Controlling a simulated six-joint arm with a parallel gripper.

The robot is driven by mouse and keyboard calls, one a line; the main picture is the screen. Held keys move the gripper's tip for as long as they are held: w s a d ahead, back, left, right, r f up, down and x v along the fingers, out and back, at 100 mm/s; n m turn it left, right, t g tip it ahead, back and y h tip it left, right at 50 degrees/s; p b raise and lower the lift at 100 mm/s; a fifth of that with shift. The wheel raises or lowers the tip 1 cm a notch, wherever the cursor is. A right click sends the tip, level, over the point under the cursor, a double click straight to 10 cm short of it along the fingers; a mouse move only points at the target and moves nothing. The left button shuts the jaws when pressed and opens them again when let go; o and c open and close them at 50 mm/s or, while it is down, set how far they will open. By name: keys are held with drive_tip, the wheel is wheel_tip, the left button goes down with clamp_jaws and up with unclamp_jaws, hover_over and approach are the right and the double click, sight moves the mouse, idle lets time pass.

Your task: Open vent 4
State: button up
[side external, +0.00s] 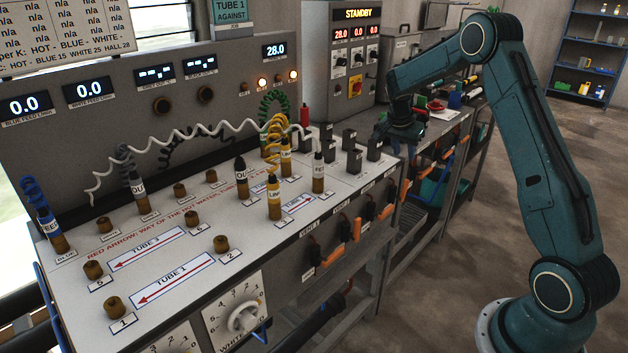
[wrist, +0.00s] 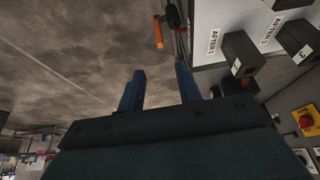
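A row of black vent valves with orange handles (side external: 357,228) runs along the front edge of the console. The nearest label seems to read VENT 1; the others are too small to read, so I cannot tell which is vent 4. My gripper (side external: 404,142) is above the far right end of the console, near the black blocks. In the wrist view my gripper (wrist: 160,88) shows two blue fingers apart with nothing between them. One valve's orange handle (wrist: 158,32) shows beyond the fingertips, apart from them.
Black blocks (wrist: 240,52) stand beside the fingers, near labels AFTER 1 and AFTER 2. Coiled cables and plugs (side external: 274,197) crowd the console top. A control box (side external: 355,50) reading STANDBY, with a red knob, stands behind. The floor (side external: 480,240) in front is clear.

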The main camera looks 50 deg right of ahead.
sight(406, 180)
drive_tip(key=shift+d+f, duration=0.1)
drive_tip(key=shift+x, duration=6.75)
clamp_jaws()
